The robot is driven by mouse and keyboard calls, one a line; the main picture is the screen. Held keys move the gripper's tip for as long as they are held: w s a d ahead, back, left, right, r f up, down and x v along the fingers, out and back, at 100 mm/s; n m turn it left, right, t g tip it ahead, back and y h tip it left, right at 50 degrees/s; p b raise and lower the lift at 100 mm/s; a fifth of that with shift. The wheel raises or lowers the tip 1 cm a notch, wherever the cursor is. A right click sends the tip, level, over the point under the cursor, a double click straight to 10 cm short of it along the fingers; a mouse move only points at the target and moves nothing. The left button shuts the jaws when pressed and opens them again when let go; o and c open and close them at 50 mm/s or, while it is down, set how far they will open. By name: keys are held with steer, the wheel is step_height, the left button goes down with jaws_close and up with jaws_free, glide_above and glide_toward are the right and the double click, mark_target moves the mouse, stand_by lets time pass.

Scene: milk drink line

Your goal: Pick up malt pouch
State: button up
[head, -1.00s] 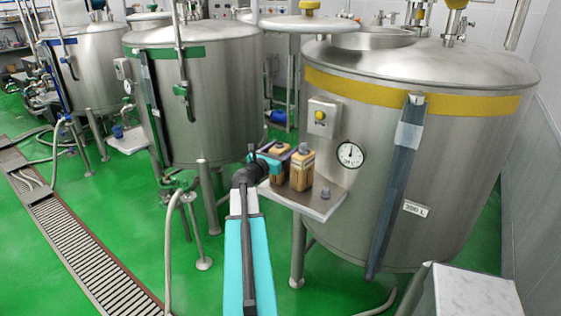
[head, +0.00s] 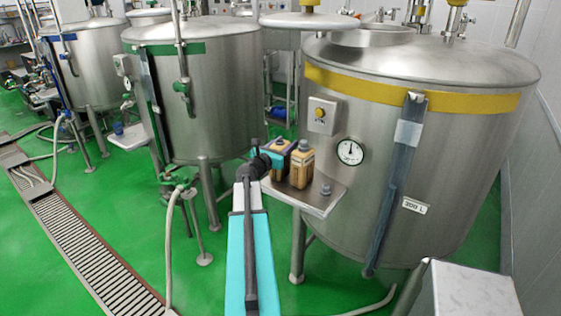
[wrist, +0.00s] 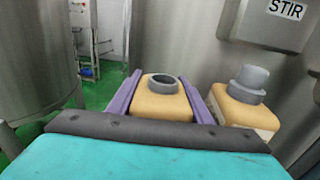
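Two tan pouches stand side by side on a small steel shelf (head: 318,203) at the yellow-banded tank. The left pouch (head: 280,168) is between my gripper's fingers. In the wrist view this pouch (wrist: 160,105) has a grey ring-shaped neck with a dark centre. The purple fingers of my gripper (wrist: 163,100) lie along its two sides, very close to it; whether they press on it is not clear. The right pouch (head: 301,169) stands just beside the right finger and has a grey cap in the wrist view (wrist: 248,105). I cannot read which is the malt pouch.
The yellow-banded tank (head: 420,150) rises right behind the shelf, with a gauge and a button box (head: 321,115). A small grey knob (head: 326,190) stands on the shelf's right end. A green-banded tank (head: 215,95) is to the left. Green floor (head: 110,220) lies around.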

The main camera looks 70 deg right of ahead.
jaws_close()
steer(key=shift+r, duration=0.1)
steer(key=shift+r+b, duration=1)
steer(key=shift+r, duration=3.95)
